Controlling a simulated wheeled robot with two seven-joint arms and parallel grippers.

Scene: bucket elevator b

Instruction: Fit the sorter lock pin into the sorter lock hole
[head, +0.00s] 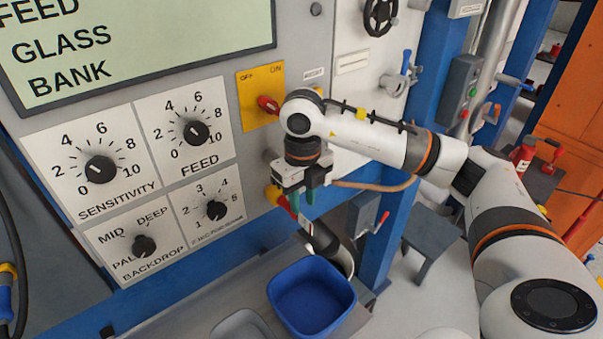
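My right gripper (303,198) points down in front of the machine's front panel, below and right of the yellow OFF/ON plate. Its two green-tipped fingers stand apart, and I see nothing clearly held between them. A small yellow and red fitting (275,196) sits close behind and left of the fingers, partly hidden by them. I cannot tell whether it is the sorter lock pin or part of the panel. I cannot clearly make out the sorter lock hole. My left gripper is not in view.
A blue bin (311,297) stands on the grey ledge below the gripper. The yellow plate (260,97) carries a red switch knob (268,104). Dials, including the sensitivity dial (101,169), fill the panel at left. A blue post (388,235) stands right of the bin.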

